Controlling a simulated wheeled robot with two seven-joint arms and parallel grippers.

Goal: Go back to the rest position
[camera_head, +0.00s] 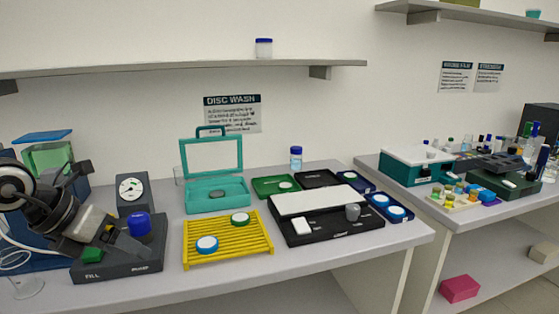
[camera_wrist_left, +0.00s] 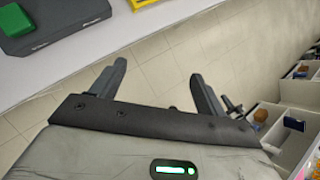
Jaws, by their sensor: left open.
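My left gripper (camera_head: 115,243) comes in from the left in the head view, in front of the dark pump base. In the left wrist view, its two dark fingers (camera_wrist_left: 157,78) stand apart with nothing between them. Tiled floor shows beyond them, past the front edge of the bench (camera_wrist_left: 70,72). My right gripper is in neither view.
The dark pump base (camera_head: 100,270) has a green button (camera_head: 92,255) and blue knob (camera_head: 139,223). Beside it are a yellow rack (camera_head: 228,254) with two discs, a teal lidded box (camera_head: 217,196) and a black tray (camera_head: 330,230). A second bench (camera_head: 470,218) stands right.

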